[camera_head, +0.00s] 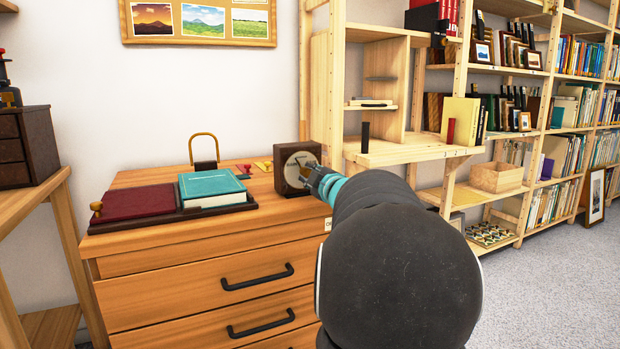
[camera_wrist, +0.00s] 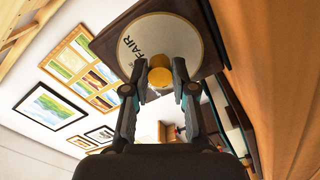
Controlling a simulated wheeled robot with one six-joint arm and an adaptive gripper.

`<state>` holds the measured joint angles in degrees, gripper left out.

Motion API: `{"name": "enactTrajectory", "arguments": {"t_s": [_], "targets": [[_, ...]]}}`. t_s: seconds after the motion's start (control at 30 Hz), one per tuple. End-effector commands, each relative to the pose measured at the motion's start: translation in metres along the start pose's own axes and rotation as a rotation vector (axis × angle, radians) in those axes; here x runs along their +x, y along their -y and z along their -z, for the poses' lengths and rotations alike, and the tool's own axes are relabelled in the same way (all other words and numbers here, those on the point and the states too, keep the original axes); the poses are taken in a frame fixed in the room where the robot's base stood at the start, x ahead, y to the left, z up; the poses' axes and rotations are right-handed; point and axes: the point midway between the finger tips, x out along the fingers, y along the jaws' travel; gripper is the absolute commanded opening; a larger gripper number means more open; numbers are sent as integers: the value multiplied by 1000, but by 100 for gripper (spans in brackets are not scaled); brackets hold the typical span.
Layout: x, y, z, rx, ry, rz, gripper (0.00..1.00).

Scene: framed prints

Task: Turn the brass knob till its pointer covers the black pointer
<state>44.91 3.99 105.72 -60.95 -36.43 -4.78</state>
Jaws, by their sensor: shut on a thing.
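A dark wooden box with a pale round dial (camera_head: 298,170) stands on the dresser top in the head view. In the wrist view the dial (camera_wrist: 135,42) fills the upper middle and shows the letters "FAIR". The brass knob (camera_wrist: 160,75) sits at the dial's centre, between the two fingers of my gripper (camera_wrist: 158,88). My gripper is shut on the knob, and its end also shows at the dial in the head view (camera_head: 322,182). I cannot make out the brass pointer or the black pointer; my fingers hide part of the dial.
A dark tray (camera_head: 172,216) with a red book (camera_head: 138,201) and a teal book (camera_head: 212,187) lies left of the box. A brass-coloured arch (camera_head: 204,148) stands behind them. A wooden shelf unit (camera_head: 425,150) rises close on the right.

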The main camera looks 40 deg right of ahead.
Motion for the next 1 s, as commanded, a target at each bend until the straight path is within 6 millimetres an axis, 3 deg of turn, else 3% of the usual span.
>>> {"name": "enactTrajectory", "arguments": {"t_s": [0.67, 0.7, 0.8, 1.0], "targets": [[0, 0, 0, -63, 0, 1, 0], [0, 0, 0, -63, 0, 1, 31], [0, 0, 0, -63, 0, 1, 51], [0, 0, 0, -63, 0, 0, 51]]}}
